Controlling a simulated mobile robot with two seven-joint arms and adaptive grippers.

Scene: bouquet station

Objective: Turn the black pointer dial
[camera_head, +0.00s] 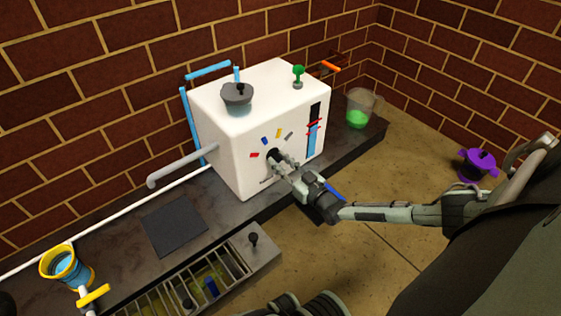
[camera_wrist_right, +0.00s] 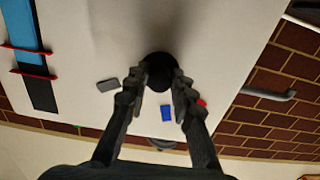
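The black pointer dial (camera_head: 274,155) is on the front face of the white box-shaped machine (camera_head: 233,160), below an arc of small red, blue, yellow and grey marks (camera_head: 277,134). My right gripper (camera_head: 281,162) reaches the dial from the front and partly covers it. In the right wrist view the round black dial (camera_wrist_right: 162,68) lies between the two fingertips of my right gripper (camera_wrist_right: 162,76), which close in on its sides and appear to touch it. The dial's pointer direction is hidden.
A grey bowl-like part (camera_head: 237,98) and a green knob (camera_head: 298,72) are on top of the machine. A clear cup with green contents (camera_head: 358,112) stands right of it. An open drawer (camera_head: 262,256) juts out in front. A dark mat (camera_head: 174,226) lies on the counter.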

